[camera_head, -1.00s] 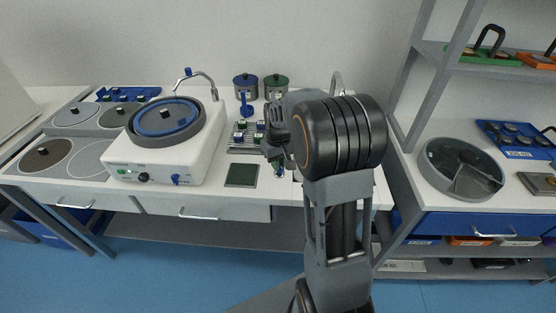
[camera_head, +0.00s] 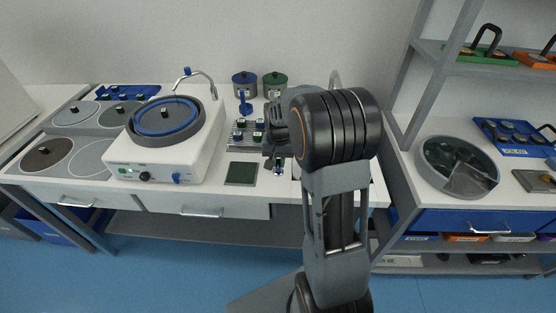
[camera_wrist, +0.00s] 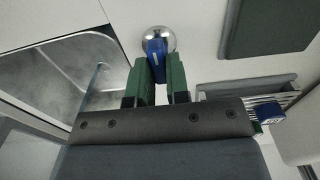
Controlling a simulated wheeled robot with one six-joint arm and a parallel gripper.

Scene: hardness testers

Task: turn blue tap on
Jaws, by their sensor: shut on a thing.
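The blue tap (camera_wrist: 155,47) has a small blue handle on a round chrome base, in the wrist view at top centre. It stands on the white worktop beside a metal sink. My gripper (camera_wrist: 160,68) has its green fingers closed on the blue handle, one on each side. The fingers hide part of the handle. In the head view my gripper (camera_head: 279,166) is low at the worktop's front, right of the dark green plate; my arm hides most of the sink and the tap there is too small to make out.
The sink basin (camera_wrist: 65,70) lies left of the tap in the wrist view. The green plate (camera_head: 241,173) and a rack of small samples (camera_head: 247,134) are left of my gripper. A polishing machine (camera_head: 150,168) with its own blue-tipped spout stands farther left.

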